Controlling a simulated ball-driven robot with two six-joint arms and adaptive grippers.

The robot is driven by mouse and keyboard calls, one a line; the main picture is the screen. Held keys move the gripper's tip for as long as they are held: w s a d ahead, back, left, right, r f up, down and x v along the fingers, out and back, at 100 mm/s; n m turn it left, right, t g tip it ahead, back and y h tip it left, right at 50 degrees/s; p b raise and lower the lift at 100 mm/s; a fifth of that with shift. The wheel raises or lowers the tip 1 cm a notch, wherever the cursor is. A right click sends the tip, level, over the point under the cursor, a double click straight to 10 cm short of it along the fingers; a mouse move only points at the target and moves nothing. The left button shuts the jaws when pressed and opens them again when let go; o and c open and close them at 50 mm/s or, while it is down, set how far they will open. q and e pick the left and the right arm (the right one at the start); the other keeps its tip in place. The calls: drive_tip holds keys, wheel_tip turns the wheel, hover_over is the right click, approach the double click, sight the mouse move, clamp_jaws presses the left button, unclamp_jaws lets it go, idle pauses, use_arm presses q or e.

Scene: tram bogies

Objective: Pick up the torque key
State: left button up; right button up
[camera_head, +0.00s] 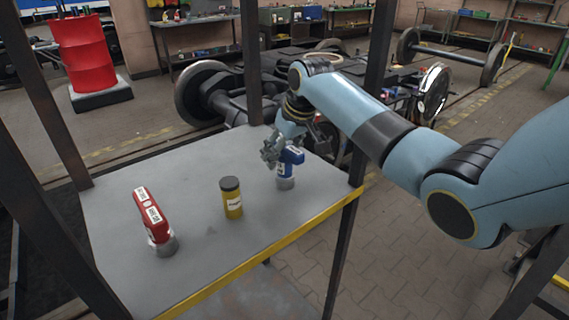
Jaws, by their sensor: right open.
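My right gripper (271,153) is open at the back right of the grey table (190,262), right beside a blue hand tool (290,157) with white labels and a grey round base. The fingers overlap the tool's left side in the picture; I cannot tell whether they touch it. A red hand tool (152,215) with white labels and a grey round base stands at the front left of the table. I cannot read which tool is the torque key. My left gripper is out of view.
A yellow canister (232,203) with a dark cap stands between the two tools. Dark posts (251,60) rise around the table, and its front edge is yellow (265,255). A red barrel (84,55) and wheelsets (205,92) stand behind.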

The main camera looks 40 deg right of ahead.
drive_tip(key=shift+x, duration=1.15)
clamp_jaws()
